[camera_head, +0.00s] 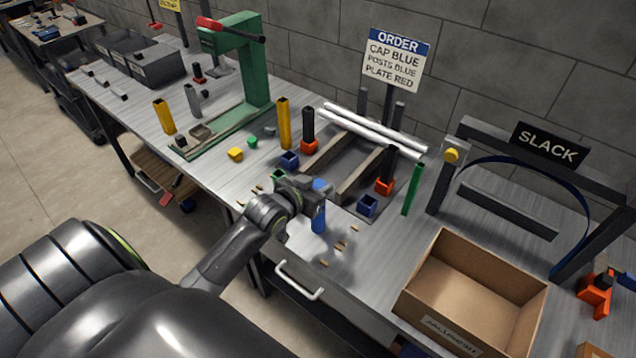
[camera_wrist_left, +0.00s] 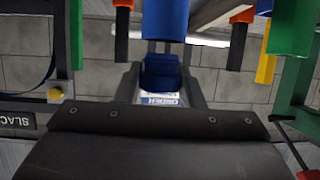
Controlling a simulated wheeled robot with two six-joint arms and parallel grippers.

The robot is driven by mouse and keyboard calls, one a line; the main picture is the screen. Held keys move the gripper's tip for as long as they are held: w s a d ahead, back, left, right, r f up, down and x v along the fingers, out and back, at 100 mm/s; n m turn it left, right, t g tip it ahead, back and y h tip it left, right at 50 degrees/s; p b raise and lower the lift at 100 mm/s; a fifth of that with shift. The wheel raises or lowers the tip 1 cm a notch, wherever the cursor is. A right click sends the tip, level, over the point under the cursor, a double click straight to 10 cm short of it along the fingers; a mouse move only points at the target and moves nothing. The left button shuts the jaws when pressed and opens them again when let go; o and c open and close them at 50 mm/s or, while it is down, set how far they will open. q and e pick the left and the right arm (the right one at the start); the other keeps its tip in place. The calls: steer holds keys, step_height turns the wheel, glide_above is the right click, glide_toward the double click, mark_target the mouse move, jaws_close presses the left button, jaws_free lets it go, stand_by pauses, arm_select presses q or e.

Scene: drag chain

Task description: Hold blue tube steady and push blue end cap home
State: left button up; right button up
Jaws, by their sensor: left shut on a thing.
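My left gripper (camera_head: 318,194) reaches over the front of the bench and is shut on a small blue piece, which looks like the blue end cap (camera_head: 322,184). The wrist view shows this cap (camera_wrist_left: 160,72) between the dark fingers (camera_wrist_left: 160,85). The blue tube (camera_head: 319,221) is upright just below the gripper in the head view. In the inverted wrist view the tube (camera_wrist_left: 165,20) is at the top centre, with a narrow gap between it and the cap. The head view hides the join behind the fingers. My right gripper is not in view.
Another blue hollow piece (camera_head: 367,206) and a green tube (camera_head: 412,188) stand to the right. Black posts on orange bases (camera_head: 385,186) stand behind. A cardboard box (camera_head: 530,320) is at front right. Small brass-coloured pieces (camera_head: 341,245) lie near the tube. An order sign (camera_head: 395,62) stands at the back.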

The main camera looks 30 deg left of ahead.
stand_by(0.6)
arm_select(q)
steer(key=shift+p, duration=0.9)
stand_by(0.8)
steer(key=shift+f+b, duration=0.55)
steer(key=shift+f, duration=0.3)
steer(key=o, duration=1)
steer(key=b+v, duration=0.1)
steer(key=v, duration=1.6)
steer(key=shift+s+r, duration=0.15)
